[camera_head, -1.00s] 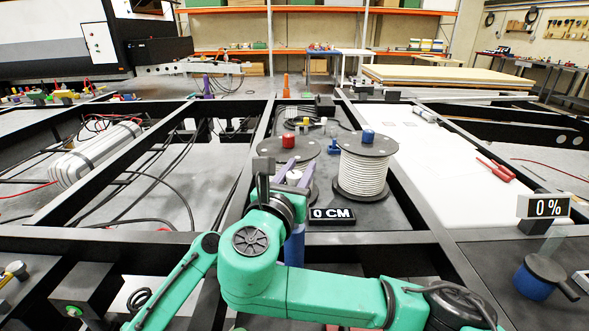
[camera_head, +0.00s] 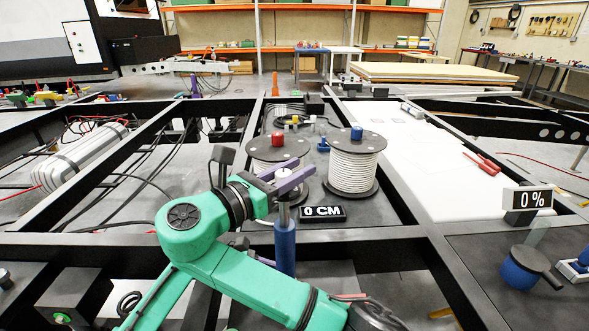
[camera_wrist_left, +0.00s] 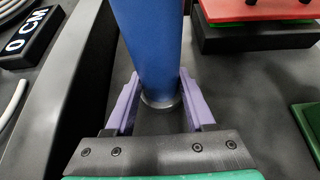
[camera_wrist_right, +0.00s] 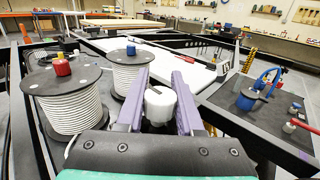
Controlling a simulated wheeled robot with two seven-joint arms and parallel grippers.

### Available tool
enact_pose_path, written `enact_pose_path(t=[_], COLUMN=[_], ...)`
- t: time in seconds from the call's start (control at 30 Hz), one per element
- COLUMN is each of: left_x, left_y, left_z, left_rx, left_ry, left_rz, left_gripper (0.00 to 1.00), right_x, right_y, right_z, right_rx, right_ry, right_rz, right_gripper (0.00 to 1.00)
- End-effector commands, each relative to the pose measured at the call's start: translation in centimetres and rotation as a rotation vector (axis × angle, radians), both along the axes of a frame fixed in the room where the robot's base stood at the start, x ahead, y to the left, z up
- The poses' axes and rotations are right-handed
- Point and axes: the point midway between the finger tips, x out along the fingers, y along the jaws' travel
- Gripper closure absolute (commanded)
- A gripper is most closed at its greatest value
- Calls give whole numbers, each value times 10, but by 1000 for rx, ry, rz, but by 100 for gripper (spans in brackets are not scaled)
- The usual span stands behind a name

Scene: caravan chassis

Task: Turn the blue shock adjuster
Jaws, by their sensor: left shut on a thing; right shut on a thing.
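The blue shock (camera_head: 285,248) stands upright beside the 0 CM display (camera_head: 323,212). It has a metal shaft and a white knob at its top. My right gripper (camera_head: 286,183), with purple fingers, is shut on the white knob (camera_wrist_right: 160,104), which shows between its fingertips in the right wrist view. In the left wrist view my left gripper (camera_wrist_left: 160,100) is shut around the lower part of the shock's blue body (camera_wrist_left: 152,45), just above a metal ring.
Two cable spools (camera_head: 353,165) with red and blue caps stand close behind the shock. Black chassis beams (camera_head: 360,245) surround it. A 0% display (camera_head: 527,199) and a blue pot-like part (camera_head: 522,272) are at the right. A white panel (camera_head: 420,160) lies behind.

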Motion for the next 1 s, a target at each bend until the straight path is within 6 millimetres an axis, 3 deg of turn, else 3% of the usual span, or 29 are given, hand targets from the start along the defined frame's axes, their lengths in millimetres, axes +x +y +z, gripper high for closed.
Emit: enact_pose_path(t=[0.27, 0.3, 0.33, 0.37, 0.73, 1.0], left_x=[-1, -1, -1, -1, -1, -2], left_y=[1, 1, 1, 1, 1, 1], left_z=[-3, -3, -3, -3, -3, -4], left_rx=[6, 6, 6, 6, 7, 7], left_ry=[4, 5, 5, 5, 5, 5], left_rz=[-1, -2, -2, -2, -3, -3], left_gripper=[77, 77, 77, 77, 77, 77], right_x=[0, 0, 0, 0, 0, -1], right_y=[0, 0, 0, 0, 0, 0], right_z=[-1, -1, -1, -1, 7, 70], right_rx=[0, -1, 0, 0, 1, 2], right_ry=[1, 2, 1, 1, -1, -4], right_rz=[0, 0, 0, 0, 1, 1], right_gripper=[100, 49, 38, 34, 34, 34])
